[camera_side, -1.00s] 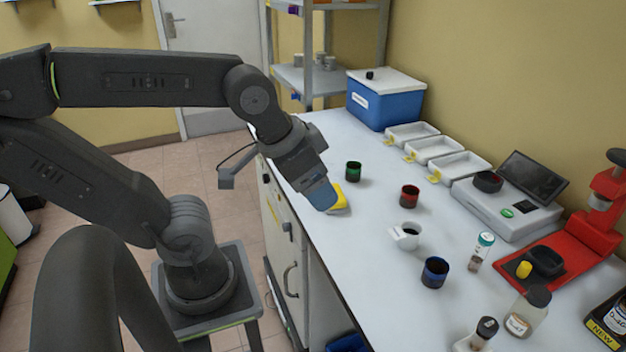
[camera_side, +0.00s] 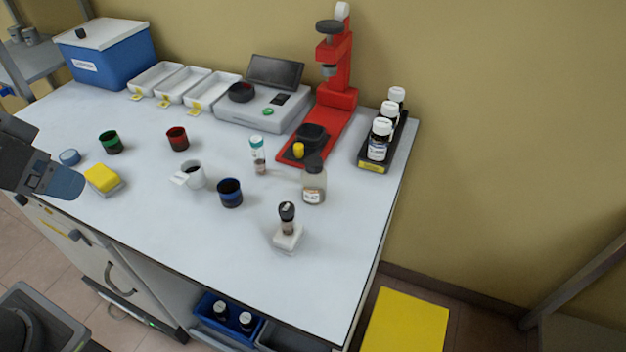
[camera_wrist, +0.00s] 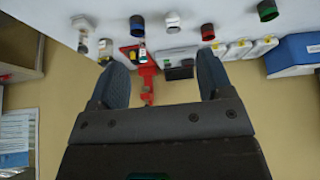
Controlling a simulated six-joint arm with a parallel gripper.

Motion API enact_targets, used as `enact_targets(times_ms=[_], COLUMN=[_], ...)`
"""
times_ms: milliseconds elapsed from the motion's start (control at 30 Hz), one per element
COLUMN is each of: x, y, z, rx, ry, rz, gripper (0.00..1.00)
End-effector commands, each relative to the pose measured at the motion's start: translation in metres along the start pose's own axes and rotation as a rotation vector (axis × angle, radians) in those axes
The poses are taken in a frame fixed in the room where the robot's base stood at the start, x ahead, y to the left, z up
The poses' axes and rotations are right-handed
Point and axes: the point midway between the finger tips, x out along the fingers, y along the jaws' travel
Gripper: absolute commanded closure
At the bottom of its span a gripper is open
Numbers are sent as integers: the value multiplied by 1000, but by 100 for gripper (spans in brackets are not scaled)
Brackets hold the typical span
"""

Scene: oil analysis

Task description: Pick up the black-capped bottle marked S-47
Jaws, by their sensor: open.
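Two black-capped containers show in the side view, and I cannot read S-47 on either. One is a clear bottle (camera_side: 313,187) with a pale label, standing on the bench. The other is a small vial (camera_side: 287,218) with a black cap, upright on a white block (camera_side: 287,240) near the bench's front right. My gripper (camera_side: 68,184) is at the left edge of the side view, well away from both. In the wrist view my gripper (camera_wrist: 160,82) has its two blue-grey fingers wide apart with nothing held between them.
A blue cup (camera_side: 230,193), a white cup (camera_side: 193,175) and a teal-capped vial (camera_side: 258,155) stand near the clear bottle. Behind are a red press (camera_side: 335,100) and a rack of white-capped bottles (camera_side: 372,160).

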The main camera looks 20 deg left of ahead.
Motion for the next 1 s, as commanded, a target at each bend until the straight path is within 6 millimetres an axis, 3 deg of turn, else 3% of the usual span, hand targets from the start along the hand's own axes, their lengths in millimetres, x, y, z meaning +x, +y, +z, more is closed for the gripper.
enact_targets(times_ms=[467,567,800,900,1000], x=[0,0,0,6,20], y=[0,0,0,7,26], z=[0,0,-1,-10,-33], rx=[0,0,1,17,46], ry=[0,0,2,22,79], rz=[0,0,2,25,80], gripper=[27,34,34,34,34])
